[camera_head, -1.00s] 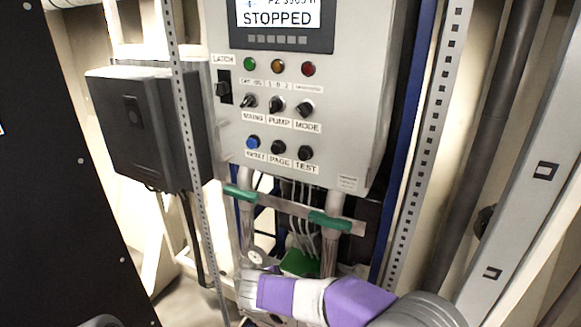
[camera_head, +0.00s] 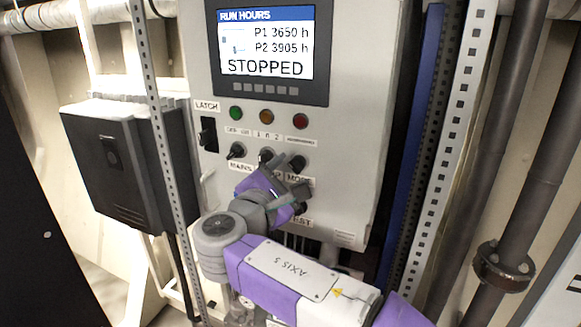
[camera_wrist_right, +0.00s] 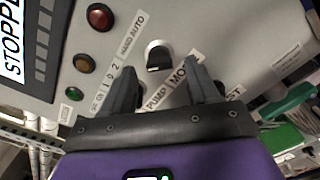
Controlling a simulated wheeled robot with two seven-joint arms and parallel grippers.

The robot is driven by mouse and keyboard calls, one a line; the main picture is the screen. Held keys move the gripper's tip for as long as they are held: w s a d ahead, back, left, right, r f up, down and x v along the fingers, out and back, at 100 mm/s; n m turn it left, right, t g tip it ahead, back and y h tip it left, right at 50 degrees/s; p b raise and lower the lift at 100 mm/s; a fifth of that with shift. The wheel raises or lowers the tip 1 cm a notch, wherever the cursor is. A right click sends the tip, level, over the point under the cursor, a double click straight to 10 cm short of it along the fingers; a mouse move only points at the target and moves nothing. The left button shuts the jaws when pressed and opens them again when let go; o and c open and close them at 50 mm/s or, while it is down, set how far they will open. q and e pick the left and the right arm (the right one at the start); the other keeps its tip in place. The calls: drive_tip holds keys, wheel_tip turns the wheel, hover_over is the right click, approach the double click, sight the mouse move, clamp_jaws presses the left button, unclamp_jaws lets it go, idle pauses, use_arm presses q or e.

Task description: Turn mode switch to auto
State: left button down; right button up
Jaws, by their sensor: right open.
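The mode switch (camera_head: 298,161) is a black rotary knob at the right end of the upper knob row on the grey control panel (camera_head: 345,150). In the right wrist view the mode switch (camera_wrist_right: 158,58) sits between the labels HAND AUTO and MODE; I cannot tell its exact setting. My right gripper (camera_head: 282,176) is open at the panel front. In the right wrist view my right gripper (camera_wrist_right: 161,76) has its two dark fingers on either side of the knob's line, tips just short of it, with no clear contact. My left gripper is not in view.
The screen (camera_head: 266,52) reads STOPPED above green, amber and red lamps (camera_head: 300,121). The pump knob (camera_head: 266,155) and mains knob (camera_head: 236,151) are close by on the left. A latch switch (camera_head: 208,134) and a black box (camera_head: 115,160) stand further left.

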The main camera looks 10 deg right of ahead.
drive_tip(key=shift+x, duration=1)
drive_tip(key=shift+a, duration=0.1)
drive_tip(key=c, duration=1.1)
drive_tip(key=shift+o, duration=0.3)
